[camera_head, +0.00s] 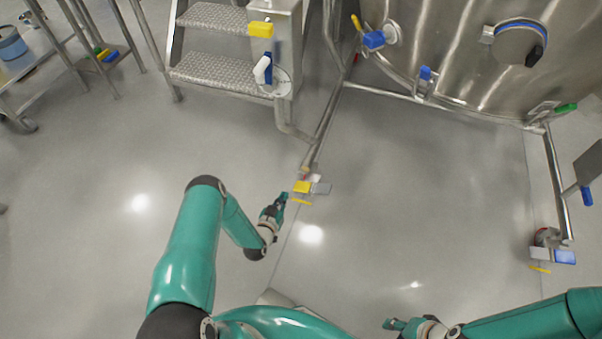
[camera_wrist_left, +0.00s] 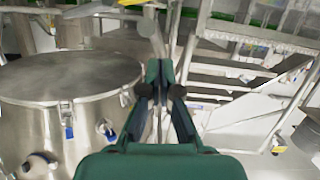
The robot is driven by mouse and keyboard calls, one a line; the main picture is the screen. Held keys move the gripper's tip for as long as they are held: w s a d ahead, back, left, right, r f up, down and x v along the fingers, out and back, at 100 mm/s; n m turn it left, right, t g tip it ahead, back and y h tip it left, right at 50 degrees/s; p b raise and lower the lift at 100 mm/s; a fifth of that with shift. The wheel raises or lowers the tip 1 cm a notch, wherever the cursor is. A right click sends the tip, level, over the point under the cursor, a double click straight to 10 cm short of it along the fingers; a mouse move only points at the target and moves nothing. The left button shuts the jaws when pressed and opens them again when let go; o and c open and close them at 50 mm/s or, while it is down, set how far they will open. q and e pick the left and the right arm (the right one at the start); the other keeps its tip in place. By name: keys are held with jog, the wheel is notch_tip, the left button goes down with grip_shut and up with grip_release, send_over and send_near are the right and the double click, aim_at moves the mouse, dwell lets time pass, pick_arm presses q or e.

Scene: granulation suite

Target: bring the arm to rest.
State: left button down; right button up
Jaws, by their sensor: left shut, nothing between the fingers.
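My left arm comes in from the left in the head view, bent at the elbow. A gap to the valve cannot be judged for certain. The left wrist view shows the same gripper (camera_wrist_left: 160,95) with its fingers close together and nothing between them. My right gripper (camera_head: 391,325) shows at the bottom of the head view, small and partly cut off; its fingers are hard to make out.
A large steel vessel (camera_head: 450,55) fills the upper right, with pipes along its base. Metal steps (camera_head: 212,75) stand at the top centre-left. A steel rack (camera_head: 40,55) is at the upper left. Open grey floor (camera_head: 90,200) lies left.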

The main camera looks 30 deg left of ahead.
pick_arm(q)
jog(key=shift+s+d+r, duration=0.1)
jog(key=shift+s+d, duration=0.05)
jog(key=w+d+r+m+h, duration=0.3)
jog(key=w+d+r+h, duration=0.35)
jog(key=d+r, duration=0.7)
jog(key=s+d+r+g, duration=0.2)
jog(key=s+d+g, duration=0.3)
jog(key=s+d, duration=0.15)
jog(key=s+d+f+n+g, duration=0.15)
jog(key=s+g, duration=0.25)
jog(key=s, duration=0.7)
jog(key=s+d+f+g, duration=0.2)
jog(key=s+g, duration=0.3)
jog(key=s, duration=0.5)
notch_tip(320, 180, up, 32)
jog(key=s+p, duration=0.1)
jog(key=p, duration=3.1)
